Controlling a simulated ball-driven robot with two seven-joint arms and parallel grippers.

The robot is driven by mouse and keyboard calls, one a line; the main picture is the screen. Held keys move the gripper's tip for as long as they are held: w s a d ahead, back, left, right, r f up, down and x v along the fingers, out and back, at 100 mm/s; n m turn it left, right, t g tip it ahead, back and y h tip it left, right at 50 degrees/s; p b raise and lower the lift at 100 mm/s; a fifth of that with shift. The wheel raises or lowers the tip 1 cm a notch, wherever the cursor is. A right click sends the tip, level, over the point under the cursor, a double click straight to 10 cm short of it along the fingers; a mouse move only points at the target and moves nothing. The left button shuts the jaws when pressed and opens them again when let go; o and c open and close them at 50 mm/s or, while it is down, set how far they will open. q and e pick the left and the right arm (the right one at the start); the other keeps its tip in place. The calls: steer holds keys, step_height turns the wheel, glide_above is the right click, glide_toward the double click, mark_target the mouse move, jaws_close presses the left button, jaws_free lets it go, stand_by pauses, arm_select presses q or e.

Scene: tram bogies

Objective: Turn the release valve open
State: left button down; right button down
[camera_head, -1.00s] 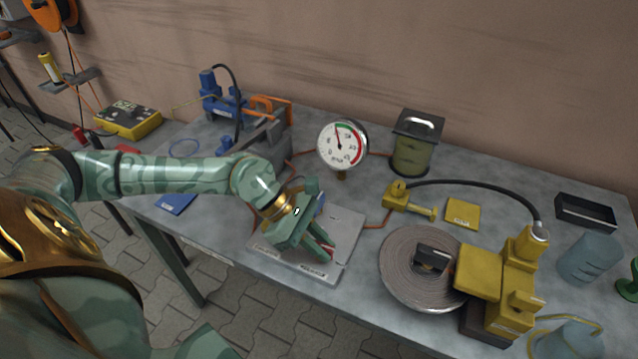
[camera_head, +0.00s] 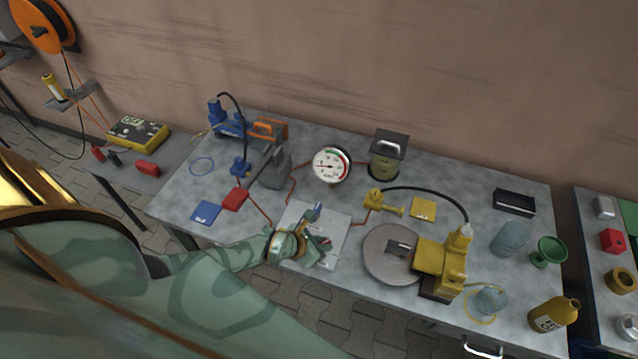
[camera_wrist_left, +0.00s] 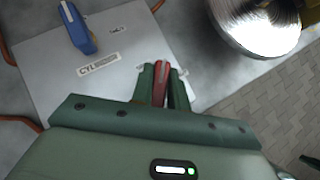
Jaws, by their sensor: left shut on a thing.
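A grey valve plate (camera_head: 330,222) lies on the workbench and carries two levers, one blue and one red. The red lever (camera_wrist_left: 160,82) is between the two green fingers of my left gripper (camera_wrist_left: 163,85), which is shut on it. In the head view my left gripper (camera_head: 322,250) is over the plate's front part and mostly hides the red lever. The blue lever (camera_wrist_left: 76,28) stands apart at the upper left in the wrist view, near a label beginning "CYL". I cannot read which lever is marked release. My right gripper is out of view.
A round pressure gauge (camera_head: 331,166) stands behind the plate. A red block (camera_head: 235,199) and a blue pad (camera_head: 206,212) lie left of the plate.

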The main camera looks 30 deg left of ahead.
arm_select(q)
steer(key=n+y+p, duration=0.2)
steer(key=p, duration=0.1)
steer(key=n+p, duration=0.1)
steer(key=shift+d+r+n+t+y+p, duration=0.2)
steer(key=shift+r+n+t+y+p, duration=0.05)
steer(key=shift+n+t+y+p, duration=0.15)
steer(key=shift+f+n+y+p, duration=0.15)
steer(key=shift+n+y+p, duration=0.2)
steer(key=shift+n+y, duration=0.3)
steer(key=shift+a+f+n+y+p, duration=0.1)
steer(key=shift+n+y+p, duration=0.2)
steer(key=shift+n+y, duration=0.6)
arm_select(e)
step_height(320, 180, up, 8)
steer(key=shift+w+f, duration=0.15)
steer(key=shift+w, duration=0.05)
arm_select(q)
steer(key=shift+n, duration=0.25)
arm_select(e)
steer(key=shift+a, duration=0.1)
arm_select(q)
steer(key=c, duration=1.4)
jaws_free()
steer(key=shift+w, duration=0.15)
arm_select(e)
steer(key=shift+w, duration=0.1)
arm_select(q)
steer(key=shift+o, duration=0.2)
